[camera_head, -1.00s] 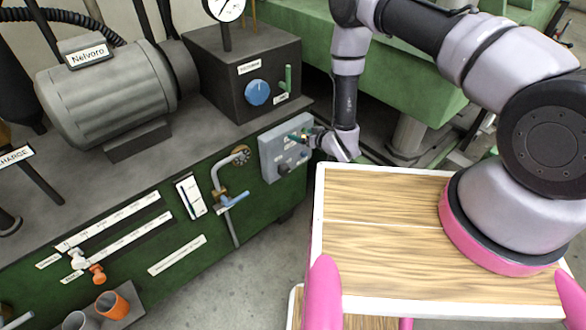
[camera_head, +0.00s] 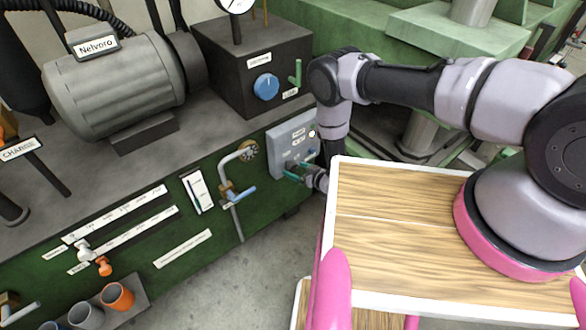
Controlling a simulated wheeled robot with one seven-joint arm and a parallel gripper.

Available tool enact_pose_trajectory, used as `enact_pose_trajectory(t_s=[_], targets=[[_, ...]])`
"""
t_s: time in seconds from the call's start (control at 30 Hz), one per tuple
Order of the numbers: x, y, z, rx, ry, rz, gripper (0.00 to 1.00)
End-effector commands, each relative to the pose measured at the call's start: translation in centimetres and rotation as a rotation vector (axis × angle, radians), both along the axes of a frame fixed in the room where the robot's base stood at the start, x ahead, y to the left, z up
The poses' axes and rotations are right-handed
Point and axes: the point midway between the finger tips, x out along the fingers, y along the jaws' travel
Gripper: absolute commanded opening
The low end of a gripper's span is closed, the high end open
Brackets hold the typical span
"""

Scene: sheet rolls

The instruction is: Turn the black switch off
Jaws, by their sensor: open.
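The grey switch panel (camera_head: 281,146) is on the right end of the green machine front, with small labels on it. The black switch low on this panel is largely covered by my gripper's fingers and I cannot make out its position. My gripper (camera_head: 300,167) is at the lower part of the panel, its small teal-tipped fingers apart around the switch area. I cannot tell whether they touch the switch.
A black box with a blue knob (camera_head: 266,87) and a green lever (camera_head: 297,73) stands above the panel. A pipe with a blue-handled valve (camera_head: 240,195) is left of it. My wooden-topped base is close on the right.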

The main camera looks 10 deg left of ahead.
Motion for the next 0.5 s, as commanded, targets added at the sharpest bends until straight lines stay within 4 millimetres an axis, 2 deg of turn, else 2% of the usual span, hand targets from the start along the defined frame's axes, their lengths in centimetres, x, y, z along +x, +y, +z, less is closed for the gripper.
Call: enact_pose_trajectory(t_s=[0.2,0.5], targets=[[1.3,1.5,-0.9,-0.002,0.000,0.000,0.92],[1.4,1.7,-0.9,0.000,0.000,-0.001,0.92]])
